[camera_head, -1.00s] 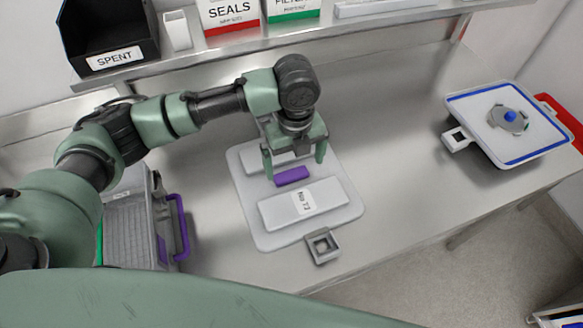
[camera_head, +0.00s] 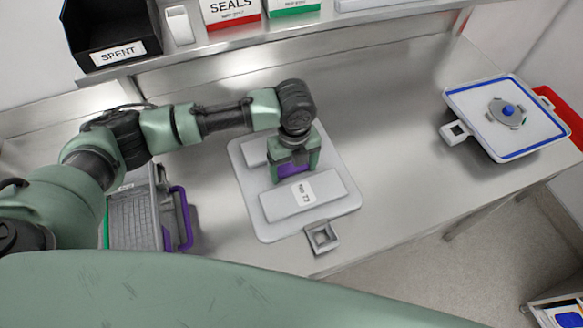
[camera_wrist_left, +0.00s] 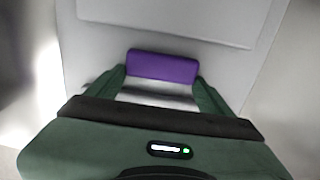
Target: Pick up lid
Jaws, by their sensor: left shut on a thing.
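The lid (camera_head: 334,199) is a pale grey-white panel with a raised block labelled "No 72" and a purple grip in its middle. It lies on the metal worktop, with a square grey loop at its front edge. My left gripper (camera_head: 294,172) is down over the lid's middle and shut on the purple grip (camera_head: 296,168). In the left wrist view the purple grip (camera_wrist_left: 162,66) sits between my left fingertips (camera_wrist_left: 162,76). The gripper and wrist hide part of the far raised block. My right gripper is not in view.
A grey container with a purple handle (camera_head: 183,218) stands left of the lid. A white blue-edged panel with a blue knob (camera_head: 508,110) is at the right, by a red item. A shelf above holds a black SPENT bin (camera_head: 108,30). Bare worktop lies between the panels.

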